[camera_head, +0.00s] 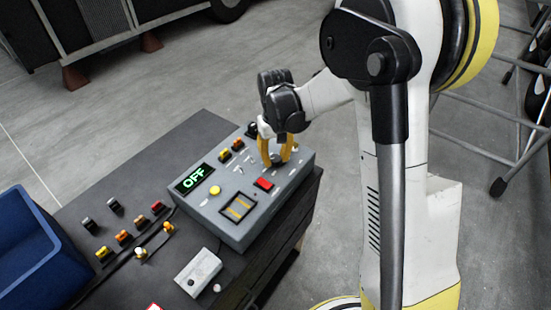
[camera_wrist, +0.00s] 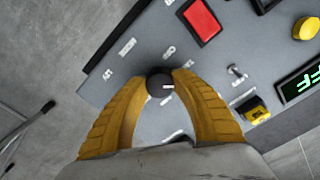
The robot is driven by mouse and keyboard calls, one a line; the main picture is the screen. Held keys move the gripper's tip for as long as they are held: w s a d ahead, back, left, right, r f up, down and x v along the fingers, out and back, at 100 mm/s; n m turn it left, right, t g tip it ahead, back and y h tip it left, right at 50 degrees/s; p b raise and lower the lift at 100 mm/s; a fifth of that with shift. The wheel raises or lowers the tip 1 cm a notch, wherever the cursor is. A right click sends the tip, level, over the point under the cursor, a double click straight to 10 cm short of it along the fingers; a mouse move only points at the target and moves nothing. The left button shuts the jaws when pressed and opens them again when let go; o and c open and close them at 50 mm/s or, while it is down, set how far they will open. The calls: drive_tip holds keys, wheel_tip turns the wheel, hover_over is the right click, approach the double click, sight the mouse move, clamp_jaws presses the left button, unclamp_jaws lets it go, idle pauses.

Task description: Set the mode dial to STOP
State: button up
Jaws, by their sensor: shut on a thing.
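The mode dial (camera_wrist: 159,84) is a small round black knob on the grey control panel, with a white pointer mark aimed to the right in the wrist view. My gripper (camera_wrist: 160,88) has a yellow finger on each side of the dial and is shut on it. In the head view my gripper (camera_head: 277,157) points down at the far right part of the control panel (camera_head: 235,225), and its fingers mostly hide the dial. Small white labels ring the dial; I cannot read which one is STOP.
The panel's display (camera_head: 194,178) reads OFF in green. A red button (camera_head: 264,184), a yellow button (camera_head: 215,190) and small switches sit near the dial. A blue bin (camera_head: 40,255), a white box (camera_head: 198,272) and several loose coloured parts lie on the dark bench.

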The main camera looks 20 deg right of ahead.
sight(276, 158)
drive_tip(key=shift+m, duration=2.2)
clamp_jaws()
drive_tip(key=o, duration=1.2)
unclamp_jaws()
wheel_tip(276, 158, up, 12)
